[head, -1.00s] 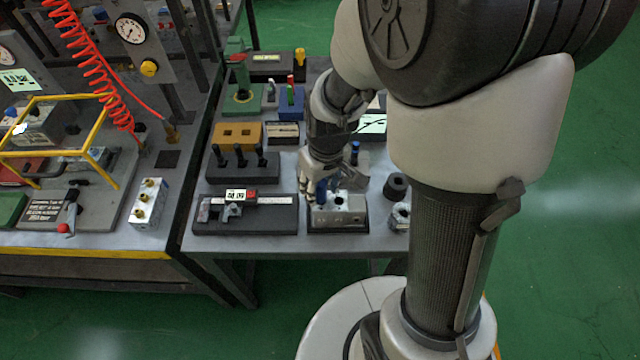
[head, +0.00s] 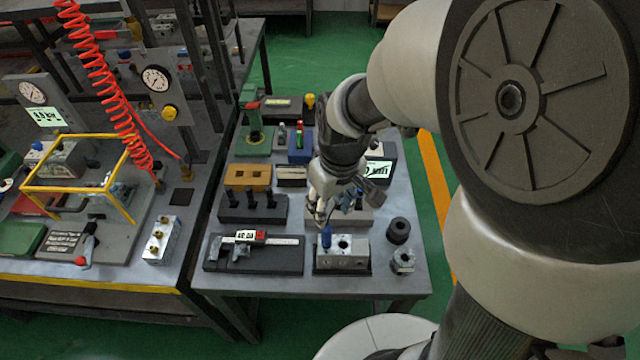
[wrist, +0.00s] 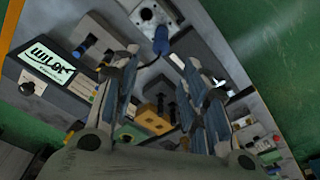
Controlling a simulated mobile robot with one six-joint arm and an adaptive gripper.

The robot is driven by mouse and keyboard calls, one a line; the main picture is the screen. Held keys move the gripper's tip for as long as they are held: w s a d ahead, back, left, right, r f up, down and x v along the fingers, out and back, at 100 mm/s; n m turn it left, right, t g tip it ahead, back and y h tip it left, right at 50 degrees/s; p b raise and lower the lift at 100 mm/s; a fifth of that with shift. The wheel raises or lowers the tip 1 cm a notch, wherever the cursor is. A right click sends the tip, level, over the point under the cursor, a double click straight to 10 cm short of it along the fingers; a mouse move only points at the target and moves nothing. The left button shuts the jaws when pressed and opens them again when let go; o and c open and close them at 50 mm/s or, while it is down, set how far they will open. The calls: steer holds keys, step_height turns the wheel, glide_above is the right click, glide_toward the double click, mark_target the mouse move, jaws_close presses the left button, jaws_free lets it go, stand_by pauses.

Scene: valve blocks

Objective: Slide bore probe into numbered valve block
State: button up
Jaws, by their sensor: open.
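The valve block (head: 352,253) is a light metal block in a dark holder near the bench's front edge. Its top shows a dark open bore. The bore probe (head: 327,237) has a blue handle and stands upright at the left end of the block's top. Its lower part is hidden, so depth cannot be told. In the wrist view the blue handle (wrist: 161,41) shows against the block (wrist: 150,14), beyond my fingertips. My gripper (head: 320,216) is open and empty, just above and behind the probe, apart from it. It also shows in the wrist view (wrist: 157,62).
A caliper on a dark base (head: 255,252) lies left of the block. A black ring (head: 398,229) and a metal hex part (head: 403,261) stand to the right. A dark rack with black pegs (head: 252,208) and a display box (head: 380,165) stand farther back.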

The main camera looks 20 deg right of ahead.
steer(key=s+r+m+t, duration=0.3)
steer(key=s+r, duration=1)
steer(key=s, duration=0.1)
